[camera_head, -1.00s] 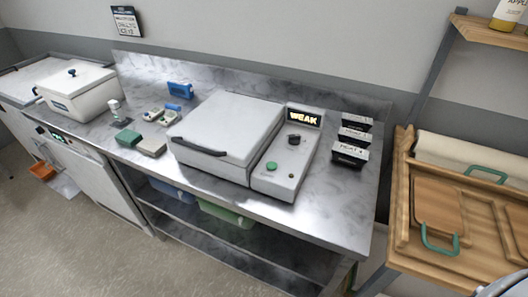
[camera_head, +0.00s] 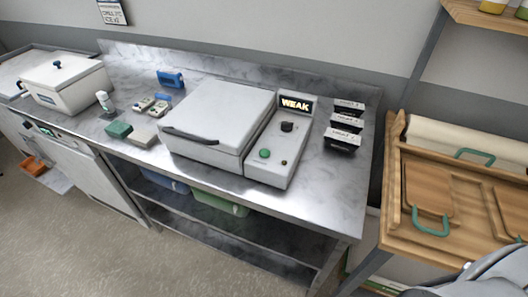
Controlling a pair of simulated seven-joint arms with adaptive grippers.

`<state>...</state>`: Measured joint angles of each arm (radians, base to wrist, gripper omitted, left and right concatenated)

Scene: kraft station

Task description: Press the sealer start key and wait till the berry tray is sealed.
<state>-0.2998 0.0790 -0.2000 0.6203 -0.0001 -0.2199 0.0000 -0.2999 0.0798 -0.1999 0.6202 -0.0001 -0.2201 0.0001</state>
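The sealer (camera_head: 218,118) stands on the steel counter, a grey box with its lid down and a dark curved handle on the front left. Its control panel (camera_head: 268,165) is on the right side. The panel has a lit display (camera_head: 295,105) reading "WEAK", a black knob (camera_head: 287,127), a round green key (camera_head: 265,153) and a small dark button (camera_head: 284,162). The berry tray is not visible; the closed lid hides the sealer's inside. Neither gripper shows in view. A grey curved part of my own body is at the lower right corner.
Several small black-and-white boxes (camera_head: 343,138) stand right of the sealer. Left of it are a green block (camera_head: 118,129), a grey block (camera_head: 143,138), a blue item (camera_head: 170,79) and a white lidded container (camera_head: 62,84). A wooden rack (camera_head: 400,150) is at right. The counter's front right is clear.

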